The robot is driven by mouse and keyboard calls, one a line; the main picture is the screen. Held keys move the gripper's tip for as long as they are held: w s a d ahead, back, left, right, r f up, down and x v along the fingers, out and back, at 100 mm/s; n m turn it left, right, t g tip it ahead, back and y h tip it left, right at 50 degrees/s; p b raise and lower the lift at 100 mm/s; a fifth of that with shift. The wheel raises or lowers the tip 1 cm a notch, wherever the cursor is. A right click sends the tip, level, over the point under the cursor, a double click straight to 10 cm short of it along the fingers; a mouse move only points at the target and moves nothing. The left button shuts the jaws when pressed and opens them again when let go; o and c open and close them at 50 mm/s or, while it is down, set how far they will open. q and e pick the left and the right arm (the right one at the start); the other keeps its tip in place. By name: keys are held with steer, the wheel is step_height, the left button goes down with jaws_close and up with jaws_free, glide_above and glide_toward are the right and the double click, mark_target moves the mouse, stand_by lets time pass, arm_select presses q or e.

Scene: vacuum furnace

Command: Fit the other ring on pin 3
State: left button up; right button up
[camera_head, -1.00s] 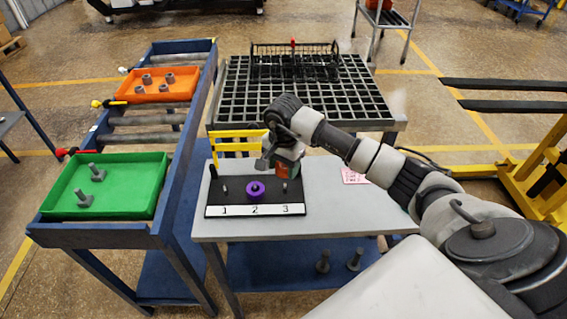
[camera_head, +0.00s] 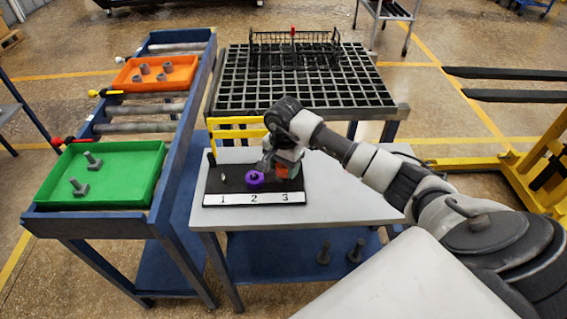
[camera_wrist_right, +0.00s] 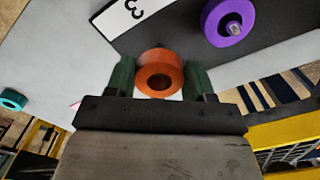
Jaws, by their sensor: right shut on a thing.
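My right gripper (camera_head: 284,168) is over the 3 end of the black pin board (camera_head: 232,187). In the wrist view the right gripper (camera_wrist_right: 160,80) is shut on an orange ring (camera_wrist_right: 158,70), held between its green fingertips. The orange ring (camera_head: 281,171) also shows in the head view. Pin 3 is hidden behind the ring and gripper, so I cannot tell whether the ring touches it. A purple ring (camera_head: 254,178) sits around pin 2, and it also shows in the wrist view (camera_wrist_right: 229,22). Pin 1 (camera_head: 222,177) is bare. My left gripper is not in view.
A yellow frame (camera_head: 237,121) stands behind the board. The grey table (camera_head: 345,205) is clear to the right. Green (camera_head: 130,185) and orange (camera_head: 180,72) trays hold metal parts at left.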

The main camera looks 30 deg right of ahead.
steer(key=shift+f+b, duration=0.35)
steer(key=shift+f, duration=0.35)
steer(key=shift+f+b, duration=0.8)
steer(key=o, duration=1.1)
steer(key=shift+o, duration=0.2)
step_height(320, 180, up, 11)
steer(key=b, duration=0.2)
steer(key=shift+f, duration=0.1)
